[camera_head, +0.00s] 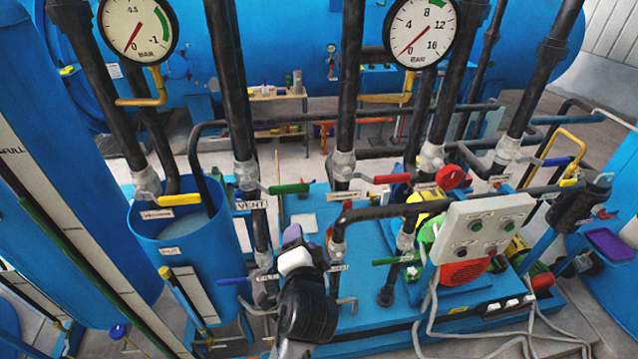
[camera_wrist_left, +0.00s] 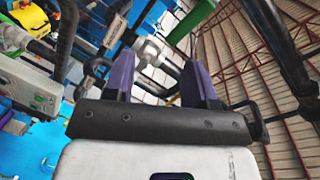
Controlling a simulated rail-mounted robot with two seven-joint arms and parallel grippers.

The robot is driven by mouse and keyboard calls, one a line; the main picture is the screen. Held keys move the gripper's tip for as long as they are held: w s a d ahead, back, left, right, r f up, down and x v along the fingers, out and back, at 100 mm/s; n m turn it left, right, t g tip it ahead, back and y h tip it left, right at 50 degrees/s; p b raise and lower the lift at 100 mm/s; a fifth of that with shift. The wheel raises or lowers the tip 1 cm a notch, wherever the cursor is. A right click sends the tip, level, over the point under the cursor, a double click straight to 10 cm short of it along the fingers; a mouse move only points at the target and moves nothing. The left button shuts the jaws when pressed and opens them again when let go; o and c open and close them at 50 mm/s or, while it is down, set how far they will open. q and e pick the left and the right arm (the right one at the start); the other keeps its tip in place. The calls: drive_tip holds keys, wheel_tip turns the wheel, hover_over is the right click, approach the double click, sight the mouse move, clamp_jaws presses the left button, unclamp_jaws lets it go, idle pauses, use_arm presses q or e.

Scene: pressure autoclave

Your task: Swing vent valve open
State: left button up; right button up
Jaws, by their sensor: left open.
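The VENT label (camera_head: 252,204) hangs on a dark vertical pipe left of centre in the head view. Just above it is a grey metal valve (camera_head: 246,176) with a green lever handle (camera_head: 289,188) pointing right, roughly across the pipe. My left gripper (camera_head: 292,236) is below and right of this handle in the head view, apart from it. In the left wrist view its two purple fingers (camera_wrist_left: 159,72) stand apart. A grey metal fitting (camera_wrist_left: 150,50) shows between and beyond them; I cannot tell which valve it belongs to. My right gripper is not in view.
A red-handled valve (camera_head: 392,179) is to the right, and a blue handle (camera_head: 232,281) lies lower left. A blue open tank (camera_head: 180,240) stands left. A grey control box (camera_head: 482,229) and close vertical pipes crowd the right. Two gauges (camera_head: 138,28) (camera_head: 422,32) are above.

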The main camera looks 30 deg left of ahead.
sight(292, 191)
use_arm(q)
drive_tip(key=w+a+m+p, duration=0.1)
drive_tip(key=w+a, duration=0.2)
drive_tip(key=w+a+r+m+y+p, duration=0.1)
drive_tip(key=w+a+m, duration=0.1)
drive_tip(key=a, duration=0.1)
drive_tip(key=w+a+r+m+p, duration=0.1)
drive_tip(key=w+a+m, duration=0.1)
drive_tip(key=w, duration=0.1)
drive_tip(key=shift+w+a+r+t+y+p, duration=0.25)
drive_tip(key=shift+w+a+t+y+p, duration=0.05)
drive_tip(key=shift+w+a+t+y, duration=0.1)
drive_tip(key=shift+x, duration=0.85)
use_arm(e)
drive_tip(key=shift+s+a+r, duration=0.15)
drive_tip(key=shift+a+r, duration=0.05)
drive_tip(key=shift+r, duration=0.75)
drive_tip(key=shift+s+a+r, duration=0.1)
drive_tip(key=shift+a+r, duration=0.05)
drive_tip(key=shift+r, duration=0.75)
use_arm(q)
drive_tip(key=shift+f, duration=0.1)
clamp_jaws()
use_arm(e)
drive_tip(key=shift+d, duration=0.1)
